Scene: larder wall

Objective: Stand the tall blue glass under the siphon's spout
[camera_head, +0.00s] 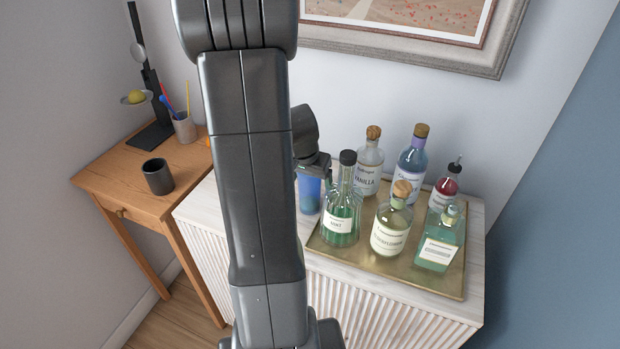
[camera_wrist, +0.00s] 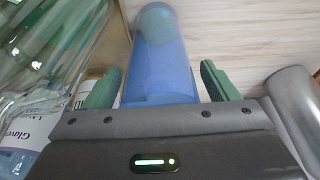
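The tall blue glass (camera_head: 309,194) stands on the white cabinet top, just left of the brass tray, partly hidden by my arm. In the wrist view the blue glass (camera_wrist: 160,65) lies between the two green fingertips of my gripper (camera_wrist: 160,82). Narrow gaps seem to show on both sides of it, so my gripper looks open around it. In the head view my gripper (camera_head: 314,166) is at the upper part of the glass. I cannot make out the siphon or its spout in the head view; a grey metallic cylinder (camera_wrist: 292,98) at the wrist view's right may be part of it.
The brass tray (camera_head: 328,256) holds several bottles; the green mint bottle (camera_head: 341,215) is close to the glass and gripper. A wooden desk (camera_head: 118,178) at left carries a dark mug (camera_head: 157,177) and a pen cup (camera_head: 185,128). A framed picture (camera_head: 440,52) hangs behind.

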